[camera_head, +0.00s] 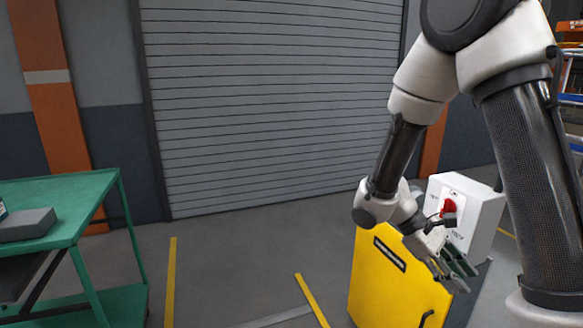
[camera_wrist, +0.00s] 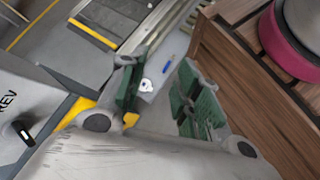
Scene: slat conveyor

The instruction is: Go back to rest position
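My gripper (camera_head: 452,268) hangs at the end of my bent arm on the right of the head view, in front of the yellow cabinet (camera_head: 385,282) and just below the white control box (camera_head: 482,215). The box carries a red knob (camera_head: 449,206). In the wrist view my gripper (camera_wrist: 160,95) has its two green-padded fingers apart, with nothing held between them. A pale box face lettered "REV" (camera_wrist: 15,105) with a black lever (camera_wrist: 23,133) shows at the left of that view. I see no contact between the fingers and the box.
Wooden slats (camera_wrist: 250,90) with a magenta round object (camera_wrist: 285,45) are close at right in the wrist view. A blue item (camera_wrist: 168,64) lies below, beyond the fingers. A green cart (camera_head: 75,200) carrying a grey block (camera_head: 27,224) stands left. Floor before the shutter (camera_head: 270,100) is clear.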

